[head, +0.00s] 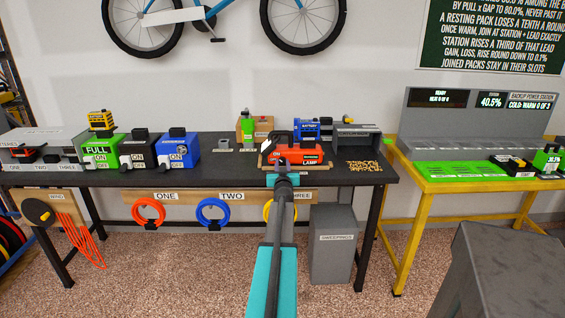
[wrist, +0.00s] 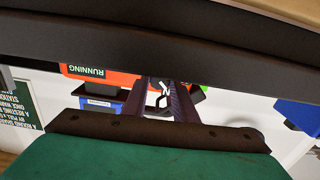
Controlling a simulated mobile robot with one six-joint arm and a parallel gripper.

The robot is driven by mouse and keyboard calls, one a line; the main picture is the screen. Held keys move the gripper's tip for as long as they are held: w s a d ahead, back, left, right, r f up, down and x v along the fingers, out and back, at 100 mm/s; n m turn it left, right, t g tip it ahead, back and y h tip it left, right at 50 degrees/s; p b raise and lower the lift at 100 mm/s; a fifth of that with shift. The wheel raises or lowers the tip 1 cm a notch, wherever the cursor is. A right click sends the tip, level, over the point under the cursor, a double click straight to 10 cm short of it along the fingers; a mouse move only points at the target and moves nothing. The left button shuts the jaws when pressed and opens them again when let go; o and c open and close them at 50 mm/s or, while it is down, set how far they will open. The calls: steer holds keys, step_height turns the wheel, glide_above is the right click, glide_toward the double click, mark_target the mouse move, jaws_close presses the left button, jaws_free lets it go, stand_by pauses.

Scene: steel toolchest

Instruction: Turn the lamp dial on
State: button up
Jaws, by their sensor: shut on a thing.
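The red-orange unit (head: 309,149) stands on the black bench, with a LAMP label at its front edge. It also shows upside down in the wrist view (wrist: 128,78), where its label reads RUNNING. My gripper (head: 282,163) is at the front left of this unit, and my arm hides that part in the head view. In the wrist view my gripper's fingers (wrist: 161,100) are closed around a small dark part with a white mark, which looks like the lamp dial. Most of the dial is hidden by the fingers, so its setting cannot be read.
The black bench (head: 228,168) holds a blue battery (head: 306,129) behind the unit and several chargers at the left. A grey SWEEPINGS bin (head: 334,255) stands below. A yellow table (head: 465,186) with a power station is at the right.

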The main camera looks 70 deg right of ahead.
steer(key=shift+r+m+p, duration=0.2)
steer(key=shift+m+p, duration=0.8)
steer(key=shift+p, duration=0.1)
steer(key=shift+f+m+p, duration=0.15)
steer(key=shift+m+p, duration=0.55)
steer(key=o, duration=0.8)
steer(key=shift+c, duration=0.2)
steer(key=shift+a, duration=0.1)
steer(key=b+v, duration=0.1)
steer(key=v, duration=1.2)
steer(key=shift+s+a, duration=0.25)
steer(key=shift+a, duration=0.05)
steer(key=shift+w, duration=0.1)
